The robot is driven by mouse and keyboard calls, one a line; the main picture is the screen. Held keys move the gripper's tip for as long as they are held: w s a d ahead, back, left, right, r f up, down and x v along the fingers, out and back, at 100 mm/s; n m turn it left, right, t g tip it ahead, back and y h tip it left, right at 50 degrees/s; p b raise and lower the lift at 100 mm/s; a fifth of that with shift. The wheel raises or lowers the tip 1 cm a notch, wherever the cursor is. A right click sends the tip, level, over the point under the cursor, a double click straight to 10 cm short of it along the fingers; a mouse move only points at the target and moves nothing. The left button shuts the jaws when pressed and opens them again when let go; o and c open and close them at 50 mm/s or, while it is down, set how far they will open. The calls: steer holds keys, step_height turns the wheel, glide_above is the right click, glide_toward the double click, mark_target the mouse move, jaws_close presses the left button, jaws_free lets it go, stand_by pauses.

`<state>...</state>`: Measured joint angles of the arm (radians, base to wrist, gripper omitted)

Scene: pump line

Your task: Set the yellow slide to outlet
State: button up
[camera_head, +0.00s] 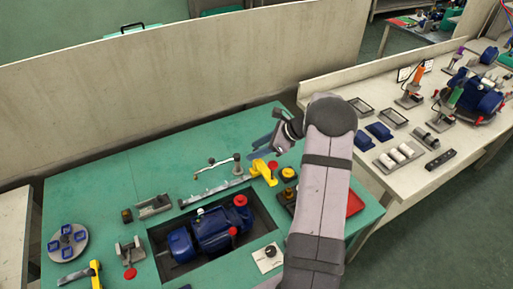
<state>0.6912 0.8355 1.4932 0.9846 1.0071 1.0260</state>
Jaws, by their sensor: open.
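A yellow slide (264,173) sits at the right end of a long grey rail (214,192) behind the sunken bay. A red knob lies just right of the slide. Any outlet marking is too small to read. My gripper (259,147) is open, above and behind the yellow slide, apart from it as far as I can tell. My arm comes in from the lower right and covers part of the bench's right side.
A blue pump (212,232) with a red cap sits in the sunken bay. A thin bent lever (213,163) stands behind the rail. A white dial plate (267,258) is near my arm. Another yellow handle (93,274) is at front left, near a grey disc (69,242).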

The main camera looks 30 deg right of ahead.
jaws_close()
steer(key=a+b, duration=0.1)
steer(key=a, duration=1)
steer(key=shift+a, duration=0.3)
jaws_free()
steer(key=b+v, duration=0.1)
steer(key=v, duration=0.6)
steer(key=shift+b, duration=0.4)
